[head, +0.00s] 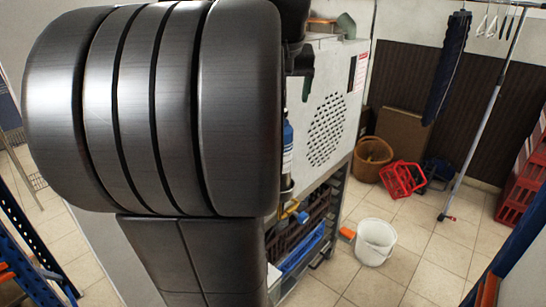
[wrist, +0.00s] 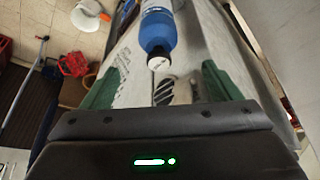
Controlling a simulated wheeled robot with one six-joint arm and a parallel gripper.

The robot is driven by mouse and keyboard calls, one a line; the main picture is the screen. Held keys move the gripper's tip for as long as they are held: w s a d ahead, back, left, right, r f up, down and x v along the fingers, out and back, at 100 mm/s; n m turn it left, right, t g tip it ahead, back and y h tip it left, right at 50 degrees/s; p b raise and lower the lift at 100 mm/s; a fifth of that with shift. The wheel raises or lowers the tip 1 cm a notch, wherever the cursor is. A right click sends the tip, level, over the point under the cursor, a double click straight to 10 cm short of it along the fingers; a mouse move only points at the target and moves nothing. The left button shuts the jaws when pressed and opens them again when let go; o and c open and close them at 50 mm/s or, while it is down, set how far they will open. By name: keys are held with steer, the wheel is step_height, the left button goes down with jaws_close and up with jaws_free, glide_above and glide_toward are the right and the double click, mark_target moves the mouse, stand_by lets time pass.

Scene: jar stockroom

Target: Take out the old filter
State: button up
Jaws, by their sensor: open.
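A blue cylinder with a white label (head: 287,145), which looks like the filter, stands upright at the front of a grey machine (head: 337,100), partly hidden by my arm. In the wrist view the blue cylinder (wrist: 158,32) points its white end towards my gripper. My gripper (wrist: 158,82) is open, its green fingers on either side of the picture, with the cylinder beyond and between them. Nothing is held. In the head view part of my gripper (head: 305,65) shows above the cylinder. I cannot tell whether the filter is old.
My arm covers much of the head view's left. A blue tray (head: 302,250) sits low in the machine's stand. A metal pole (head: 480,115) stands farther right.

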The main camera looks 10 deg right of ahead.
mark_target(284, 112)
steer(key=x, duration=0.4)
steer(key=shift+w+d+f, duration=0.15)
steer(key=shift+w+d, duration=0.1)
steer(key=shift+d, duration=0.15)
steer(key=shift+w+a+f, duration=0.1)
steer(key=shift+a+f, duration=0.05)
steer(key=shift+f, duration=0.25)
steer(key=p+x, duration=0.1)
steer(key=x, duration=0.3)
steer(key=shift+w+f, duration=0.25)
steer(key=shift+f, duration=0.1)
jaws_close()
